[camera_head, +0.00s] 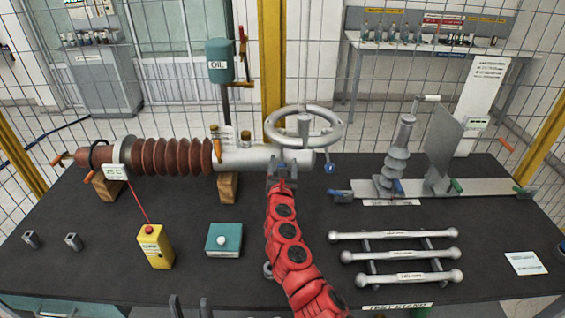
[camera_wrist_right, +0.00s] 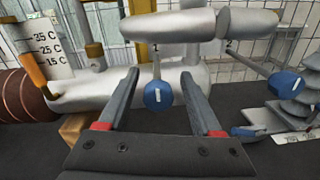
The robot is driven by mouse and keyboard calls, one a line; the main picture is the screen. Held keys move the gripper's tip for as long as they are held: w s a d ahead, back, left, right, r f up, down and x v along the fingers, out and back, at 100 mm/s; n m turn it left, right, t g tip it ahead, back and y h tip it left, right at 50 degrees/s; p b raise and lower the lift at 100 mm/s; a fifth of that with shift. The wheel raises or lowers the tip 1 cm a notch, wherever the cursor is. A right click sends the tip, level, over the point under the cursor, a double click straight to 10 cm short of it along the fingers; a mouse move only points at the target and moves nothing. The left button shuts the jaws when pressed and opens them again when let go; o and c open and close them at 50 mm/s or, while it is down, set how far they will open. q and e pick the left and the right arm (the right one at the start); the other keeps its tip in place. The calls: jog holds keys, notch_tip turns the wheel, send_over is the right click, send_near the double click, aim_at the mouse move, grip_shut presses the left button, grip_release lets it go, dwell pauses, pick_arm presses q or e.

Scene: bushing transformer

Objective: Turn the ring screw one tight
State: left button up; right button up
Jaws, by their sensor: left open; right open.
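The silver ring (camera_head: 330,128) sits on the right end of the grey horizontal cylinder (camera_head: 245,158). Two blue-headed screws hang under it. The nearer one (camera_wrist_right: 158,96) is between the spread fingers of my right gripper (camera_wrist_right: 162,85) in the wrist view, with visible gaps on both sides. The other blue head (camera_wrist_right: 285,83) is to the right; it also shows in the head view (camera_head: 329,168). Labels on the heads are too small to read. My right gripper is open at the ring's near side (camera_head: 282,177). My left gripper (camera_head: 189,306) is open and empty at the bottom edge.
A brown ribbed bushing (camera_head: 165,157) extends left, on wooden blocks (camera_head: 228,188). A yellow box (camera_head: 155,246) and teal box (camera_head: 224,240) stand in front. Silver rods (camera_head: 400,254) on a rack lie right of my arm. A grey insulator (camera_head: 396,165) stands at back right.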

jog(key=shift+w+a+f, duration=0.1)
jog(key=shift+w, duration=0.6)
grip_shut()
